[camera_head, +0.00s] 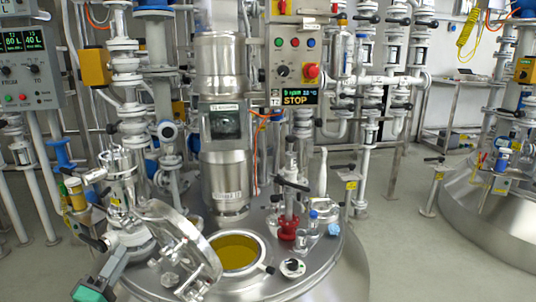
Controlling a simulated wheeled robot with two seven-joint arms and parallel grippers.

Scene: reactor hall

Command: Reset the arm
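My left gripper (113,266) shows only in small part at the bottom left, as a grey piece with a teal block at the lower edge. It is close to the near left side of the steel reactor, left of the raised round lid (210,262). I cannot tell whether its fingers are apart or whether it touches anything. My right gripper is not in view.
The reactor top (335,262) has an open round port (238,252) with yellow-brown contents. A control box (297,62) reading STOP hangs behind. A second vessel (492,222) stands right, with clear floor (400,245) between.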

